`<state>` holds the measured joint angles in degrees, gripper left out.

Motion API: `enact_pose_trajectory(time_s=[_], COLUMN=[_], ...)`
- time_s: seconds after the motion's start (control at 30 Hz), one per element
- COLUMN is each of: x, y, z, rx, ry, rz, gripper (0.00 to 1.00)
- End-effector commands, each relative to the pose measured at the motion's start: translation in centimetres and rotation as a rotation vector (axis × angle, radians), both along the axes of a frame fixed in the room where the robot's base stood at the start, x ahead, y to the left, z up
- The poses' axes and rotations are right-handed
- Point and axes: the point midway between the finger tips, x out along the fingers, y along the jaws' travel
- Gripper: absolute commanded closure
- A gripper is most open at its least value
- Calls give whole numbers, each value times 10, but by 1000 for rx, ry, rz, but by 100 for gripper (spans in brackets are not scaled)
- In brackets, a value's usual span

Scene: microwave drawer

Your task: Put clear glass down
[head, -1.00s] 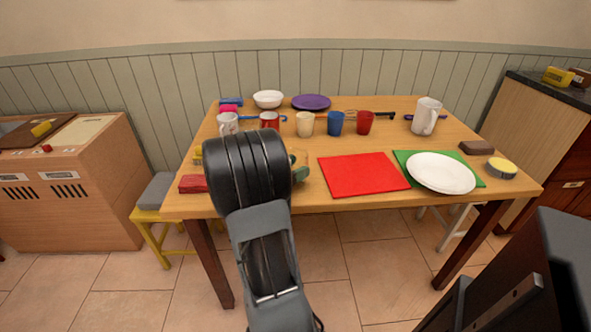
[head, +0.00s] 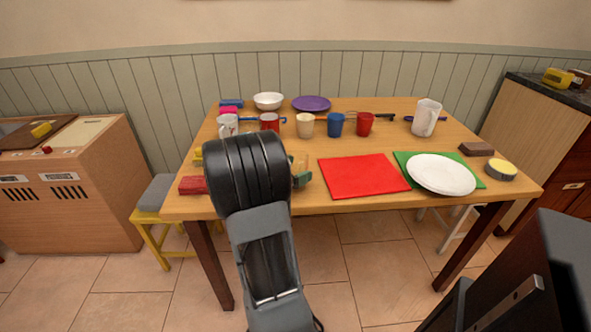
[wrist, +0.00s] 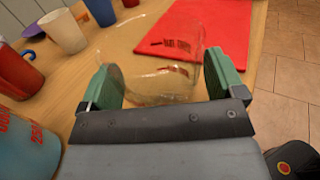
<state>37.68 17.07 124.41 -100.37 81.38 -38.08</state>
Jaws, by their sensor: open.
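The clear glass (wrist: 160,62) shows in the wrist view between the two green-padded fingers of my gripper (wrist: 160,82). The fingers are spread open on either side of it. The glass appears to stand on the wooden table, close to the red mat (wrist: 212,24); whether a finger still touches it I cannot tell. In the head view my arm hides most of the glass, and only a green fingertip of my gripper (head: 302,172) shows clearly.
The red mat (head: 362,176) lies right of my gripper. A white plate (head: 441,174) rests on a green mat (head: 400,163). Cream (head: 305,125), blue (head: 335,124) and red (head: 364,124) cups stand behind. A red block (head: 192,185) lies at the left edge.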

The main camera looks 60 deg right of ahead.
Motion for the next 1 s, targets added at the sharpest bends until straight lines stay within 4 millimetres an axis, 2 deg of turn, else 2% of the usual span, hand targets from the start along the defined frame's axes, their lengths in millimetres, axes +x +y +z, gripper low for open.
enact_pose_trajectory(time_s=[0.17,0.4,0.6,0.83,1.0], x=[11,30,42,49,46], y=[21,65,92,108,114], z=[3,3,3,2,2], rx=[0,0,-1,0,20], ry=[0,1,0,-1,-38], rz=[5,6,4,1,-10], gripper=[12,12,12,12,12])
